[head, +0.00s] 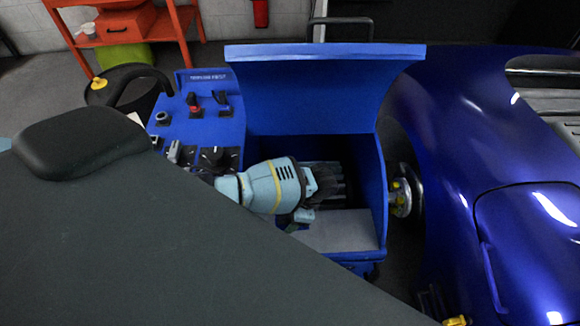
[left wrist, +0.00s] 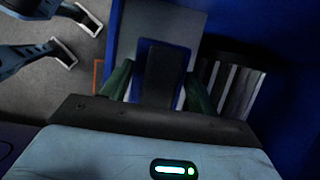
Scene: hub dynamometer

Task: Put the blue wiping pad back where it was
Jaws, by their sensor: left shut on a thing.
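My left gripper (head: 302,218) reaches down into the open blue cabinet of the dynamometer (head: 382,190). In the left wrist view its two green fingers (left wrist: 160,88) are shut on the blue wiping pad (left wrist: 146,48), one on each side of its dark upper block. The pad is over a flat grey surface (left wrist: 135,18) inside the cabinet; I cannot tell whether it touches it. In the head view my gripper hides the pad. My right gripper is not in view.
The cabinet's blue lid (head: 320,95) stands open behind my gripper. Dark ribbed parts (left wrist: 232,85) are beside the pad. A control panel (head: 200,120) with switches is left of the opening. A hub (head: 401,197) and the blue car (head: 450,140) are close on the right.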

